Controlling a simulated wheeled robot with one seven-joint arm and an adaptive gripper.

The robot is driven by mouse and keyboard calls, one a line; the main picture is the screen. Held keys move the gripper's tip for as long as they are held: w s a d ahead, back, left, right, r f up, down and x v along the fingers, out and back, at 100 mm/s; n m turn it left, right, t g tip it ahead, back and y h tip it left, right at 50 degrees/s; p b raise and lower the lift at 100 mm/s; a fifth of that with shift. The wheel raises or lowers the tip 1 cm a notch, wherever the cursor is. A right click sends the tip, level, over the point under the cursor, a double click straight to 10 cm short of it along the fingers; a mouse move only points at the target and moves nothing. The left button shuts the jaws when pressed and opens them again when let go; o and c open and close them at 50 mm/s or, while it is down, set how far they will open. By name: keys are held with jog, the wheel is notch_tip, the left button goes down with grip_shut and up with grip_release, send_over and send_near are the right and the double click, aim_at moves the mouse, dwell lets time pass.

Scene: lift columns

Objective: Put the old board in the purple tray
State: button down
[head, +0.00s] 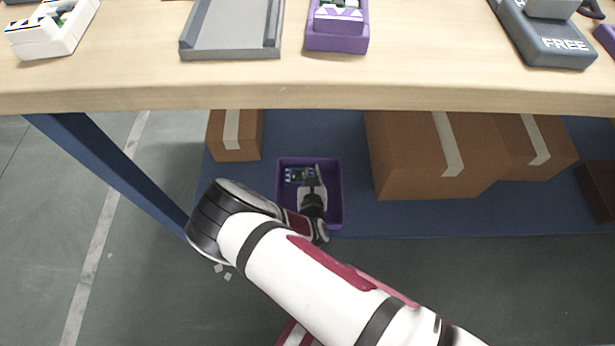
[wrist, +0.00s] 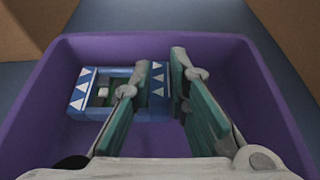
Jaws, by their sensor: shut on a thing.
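The purple tray (head: 341,205) sits on the blue lower shelf, and its walls fill much of the wrist view (wrist: 62,72). The old board (head: 293,176) is blue with white triangles at its ends and a green part. It lies within the tray's walls, left of middle (wrist: 76,92). My gripper (head: 318,175) reaches down into the tray from the front. Its fingers (wrist: 160,66) are shut on the board's right end, one on each side. I cannot tell whether the board touches the tray floor.
Cardboard boxes stand left (head: 236,135) and right (head: 420,160) of the tray on the shelf. The wooden tabletop (head: 430,85) overhangs above. On it are a grey holder (head: 232,30), a purple device (head: 337,35) and a unit marked FREE (head: 550,45). A blue leg (head: 110,165) stands left.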

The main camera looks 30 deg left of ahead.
jog(key=shift+f, duration=0.2)
jog(key=shift+f, duration=0.15)
jog(key=c, duration=1.5)
grip_release()
jog(key=shift+c, duration=0.2)
jog(key=p+v, duration=0.5)
jog(key=v, duration=0.7)
